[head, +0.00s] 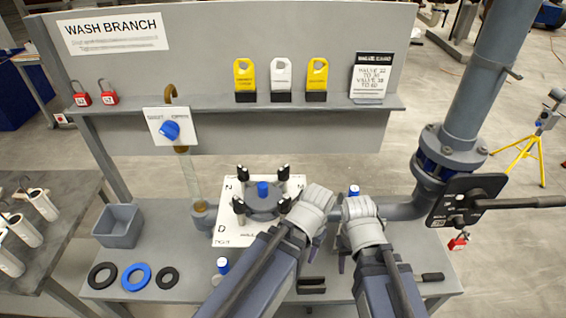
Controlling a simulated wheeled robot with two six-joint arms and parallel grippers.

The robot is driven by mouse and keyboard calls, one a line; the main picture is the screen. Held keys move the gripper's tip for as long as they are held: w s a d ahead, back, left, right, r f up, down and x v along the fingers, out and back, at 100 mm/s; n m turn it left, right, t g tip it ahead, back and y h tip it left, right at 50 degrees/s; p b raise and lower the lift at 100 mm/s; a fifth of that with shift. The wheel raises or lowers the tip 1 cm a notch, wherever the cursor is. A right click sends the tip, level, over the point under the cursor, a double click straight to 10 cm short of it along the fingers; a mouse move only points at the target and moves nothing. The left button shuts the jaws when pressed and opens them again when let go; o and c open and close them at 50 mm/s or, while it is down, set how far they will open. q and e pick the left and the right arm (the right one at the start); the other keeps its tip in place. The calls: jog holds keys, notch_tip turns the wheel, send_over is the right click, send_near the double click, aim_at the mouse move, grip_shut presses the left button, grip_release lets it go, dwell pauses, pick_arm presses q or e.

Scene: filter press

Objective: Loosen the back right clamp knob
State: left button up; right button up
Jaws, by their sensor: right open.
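The round filter holder (264,200) stands on a white lettered board (229,228), with a blue cap (263,189) at its centre. Black clamp knobs stand around it. The back right clamp knob (283,172) is upright and in plain sight, with no gripper touching it. My right gripper (362,226) is open, to the right of the holder and toward the front; its wrist hides much of its fingers.
A shelf (215,108) with yellow and white tags crosses the back. A large pipe and valve with a long handle (520,203) stand at the right. A grey bin (119,226) and several rings (136,277) lie at the left. A blue-topped bottle (354,191) stands behind my right wrist.

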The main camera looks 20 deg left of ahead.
aim_at(284, 168)
pick_arm(q)
jog(key=w+a+r+p, duration=0.2)
jog(key=r+p, duration=0.1)
jog(key=w+a+r+n+p, duration=0.1)
jog(key=w+a+r+p, duration=0.1)
jog(key=a+r+p, duration=0.1)
jog(key=w+a+r+n+t+h+p, duration=0.1)
jog(key=w+a+r+p, duration=0.1)
jog(key=r, duration=0.3)
jog(key=shift+w+a+p, duration=0.2)
jog(key=shift+a+p, duration=0.05)
jog(key=shift+p, duration=0.45)
jog(key=shift+t+h, duration=0.3)
jog(key=w, duration=0.1)
jog(key=w+a+r+p, duration=0.1)
jog(key=w+a, duration=0.1)
jog(key=shift+w+r+p, duration=0.1)
jog(key=shift+r+p, duration=0.25)
jog(key=w+a+r+m+t+h, duration=0.1)
jog(key=w+a+m, duration=0.3)
jog(key=w, duration=0.7)
jog(key=shift+w+r+t+h, duration=0.2)
jog(key=shift+w+t+h, duration=0.15)
jog(key=shift+t, duration=0.45)
pick_arm(e)
notch_tip(284, 168, up, 13)
jog(key=shift+w+a+f, duration=0.15)
jog(key=shift+w+f, duration=0.05)
jog(key=shift+w, duration=0.2)
